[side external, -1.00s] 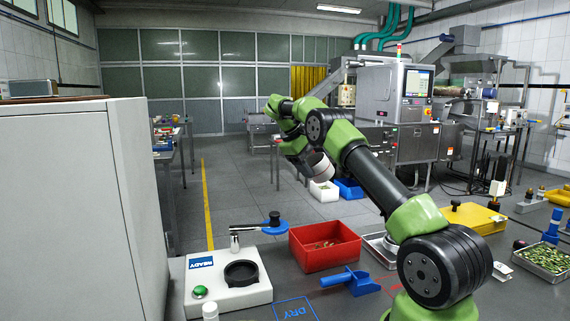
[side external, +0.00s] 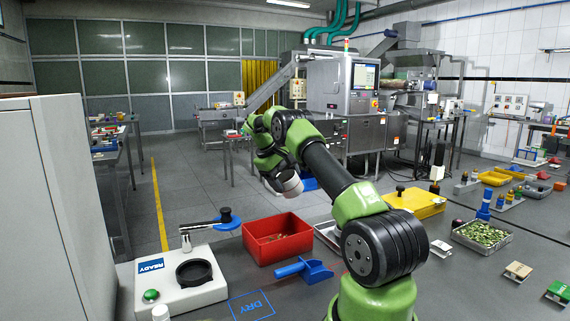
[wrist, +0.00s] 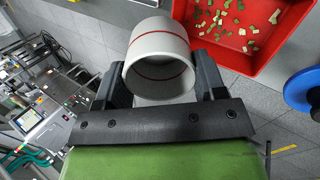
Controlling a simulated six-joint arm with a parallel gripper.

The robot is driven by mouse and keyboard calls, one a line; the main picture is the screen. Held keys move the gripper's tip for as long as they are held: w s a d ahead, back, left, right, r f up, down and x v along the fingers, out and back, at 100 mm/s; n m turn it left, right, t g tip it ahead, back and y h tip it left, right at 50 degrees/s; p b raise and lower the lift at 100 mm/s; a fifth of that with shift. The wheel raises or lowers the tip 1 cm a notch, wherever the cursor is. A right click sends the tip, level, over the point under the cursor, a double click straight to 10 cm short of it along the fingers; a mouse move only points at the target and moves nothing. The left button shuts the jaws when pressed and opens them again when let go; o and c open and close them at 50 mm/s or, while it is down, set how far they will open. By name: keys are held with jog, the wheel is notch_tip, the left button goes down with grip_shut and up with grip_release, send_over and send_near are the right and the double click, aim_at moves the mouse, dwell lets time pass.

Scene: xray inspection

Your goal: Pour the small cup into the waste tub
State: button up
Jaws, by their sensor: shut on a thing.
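My gripper (wrist: 163,84) is shut on the small cup (wrist: 160,48), a pale grey cup with a red band. In the side view the cup (side external: 289,182) hangs tilted from the gripper, above the back of the red tub (side external: 277,248) and apart from it. In the wrist view its round mouth partly shows, with a plain grey inside; I cannot tell whether anything is left in it. The red tub (wrist: 250,68) stands open beside the cup in that view, with green and tan bits scattered on its floor.
A blue scoop (side external: 304,270) lies in front of the tub. A yellow case (side external: 412,204) and a metal tray of green pieces (side external: 482,235) are at the right.

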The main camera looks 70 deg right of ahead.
aim_at(286, 189)
notch_tip(286, 189, down, 3)
jog(key=shift+f, duration=0.2)
jog(key=t+y, duration=0.1)
jog(key=r+t+y, duration=0.1)
jog(key=shift+s+d+r+t, duration=0.15)
jog(key=shift+d+t, duration=0.05)
jog(key=shift+t, duration=0.1)
jog(key=shift+r+t+y, duration=0.5)
jog(key=shift+t+y, duration=0.4)
jog(key=shift+y, duration=0.1)
jog(key=w+a+r+n, duration=0.2)
jog(key=w+a, duration=0.6)
jog(key=a, duration=0.3)
jog(key=s+a+r+n, duration=0.1)
jog(key=a+n, duration=0.3)
jog(key=a, duration=2.3)
jog(key=shift+s+a+r, duration=0.15)
jog(key=shift+r, duration=0.4)
